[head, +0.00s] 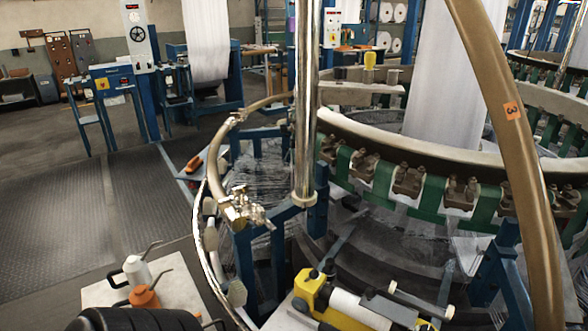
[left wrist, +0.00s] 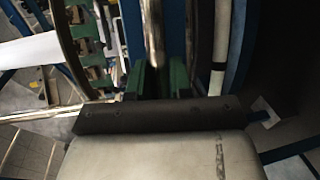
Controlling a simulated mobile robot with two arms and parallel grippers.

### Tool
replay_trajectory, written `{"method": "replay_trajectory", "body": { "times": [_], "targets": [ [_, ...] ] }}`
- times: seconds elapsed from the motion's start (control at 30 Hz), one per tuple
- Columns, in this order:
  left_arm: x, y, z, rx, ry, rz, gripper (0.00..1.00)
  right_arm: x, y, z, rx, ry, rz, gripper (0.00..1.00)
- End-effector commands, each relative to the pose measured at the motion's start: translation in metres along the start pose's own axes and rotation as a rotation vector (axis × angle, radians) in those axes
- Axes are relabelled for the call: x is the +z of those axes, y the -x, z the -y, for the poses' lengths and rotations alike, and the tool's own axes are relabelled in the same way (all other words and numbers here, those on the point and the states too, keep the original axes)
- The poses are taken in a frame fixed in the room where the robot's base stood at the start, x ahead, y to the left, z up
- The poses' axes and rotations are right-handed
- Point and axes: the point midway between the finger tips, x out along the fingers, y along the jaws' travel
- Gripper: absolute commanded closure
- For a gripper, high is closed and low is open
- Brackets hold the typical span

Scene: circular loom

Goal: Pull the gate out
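The gate appears to be the curved rail section (head: 219,150) at the left of the loom ring in the head view. A brass-coloured latch or clamp (head: 240,210) sits at its near end, and a smaller fitting shows at its far end. The rail looks in line with the ring. My left gripper (left wrist: 157,82) shows only in the left wrist view. Its two dark green fingers stand apart with a gap between them, and I see nothing held. A shiny upright post (left wrist: 153,30) shows beyond the gap. My right gripper is in neither view.
A chrome post (head: 306,110) rises beside the gate. A tray with oil cans (head: 138,272) stands at the lower left, and a yellow tool (head: 312,290) lies at the bottom. A large curved rail (head: 515,130) crosses the right. The floor (head: 80,220) at left is clear.

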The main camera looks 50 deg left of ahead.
Motion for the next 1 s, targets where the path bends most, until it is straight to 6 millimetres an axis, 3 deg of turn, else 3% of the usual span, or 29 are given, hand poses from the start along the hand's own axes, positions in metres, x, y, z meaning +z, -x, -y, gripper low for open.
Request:
{"method": "replay_trajectory", "body": {
  "times": [0.03, 0.13, 0.47, 0.57, 1.0],
  "targets": [
    [0.002, 0.003, 0.003, -0.009, 0.002, 0.002, 0.72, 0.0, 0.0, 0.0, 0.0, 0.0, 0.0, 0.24],
    [0.001, 0.003, 0.002, -0.007, 0.002, 0.001, 0.56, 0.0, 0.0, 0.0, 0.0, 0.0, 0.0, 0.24],
    [0.001, 0.004, 0.002, -0.005, 0.001, 0.0, 0.56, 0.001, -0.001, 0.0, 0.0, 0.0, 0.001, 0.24],
    [0.001, 0.015, 0.003, -0.007, 0.001, 0.001, 0.56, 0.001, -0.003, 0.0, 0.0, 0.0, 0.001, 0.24],
    [0.001, 0.097, 0.003, -0.008, 0.002, 0.001, 0.56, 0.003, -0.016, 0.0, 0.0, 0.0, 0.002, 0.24]
  ]
}}
